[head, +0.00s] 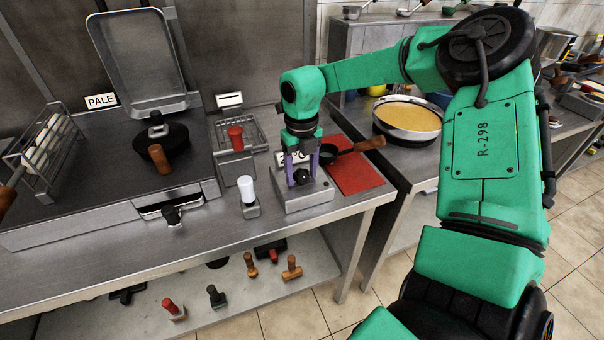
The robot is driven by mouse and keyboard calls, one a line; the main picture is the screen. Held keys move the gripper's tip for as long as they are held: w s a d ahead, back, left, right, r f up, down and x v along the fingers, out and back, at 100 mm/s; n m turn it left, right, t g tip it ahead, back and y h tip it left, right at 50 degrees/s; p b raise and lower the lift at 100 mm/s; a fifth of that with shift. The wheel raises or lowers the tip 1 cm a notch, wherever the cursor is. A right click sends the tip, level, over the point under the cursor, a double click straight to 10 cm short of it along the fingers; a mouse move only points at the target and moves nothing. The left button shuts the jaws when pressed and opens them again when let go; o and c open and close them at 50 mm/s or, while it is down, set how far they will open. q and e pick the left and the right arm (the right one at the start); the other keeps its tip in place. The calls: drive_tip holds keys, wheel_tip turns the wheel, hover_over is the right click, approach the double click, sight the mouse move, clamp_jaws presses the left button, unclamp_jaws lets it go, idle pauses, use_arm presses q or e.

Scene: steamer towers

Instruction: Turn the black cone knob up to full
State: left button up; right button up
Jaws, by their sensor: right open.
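The black cone knob (302,176) sits on a small metal control box (304,198) at the right end of the steel counter. My right gripper (302,172) points down over this box, with its two purple fingers open on either side of the knob. I cannot tell whether the fingers touch it. A white display (281,160) behind the fingers shows part of a reading ending in °C; the rest is hidden. My left gripper is not in view.
A white knob (247,190) and a red knob (235,138) stand left of the box. Stamps with handles are on the lower shelf (320,270).

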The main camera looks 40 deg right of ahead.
clamp_jaws()
drive_tip(key=m+b, duration=0.2)
drive_tip(key=m, duration=0.1)
drive_tip(key=m+b, duration=0.1)
drive_tip(key=shift+f+m, duration=0.3)
drive_tip(key=shift+r+m+b, duration=0.1)
drive_tip(key=shift+m+b, duration=0.4)
drive_tip(key=shift+m, duration=0.2)
drive_tip(key=shift+r+m, duration=0.15)
drive_tip(key=shift+m, duration=0.35)
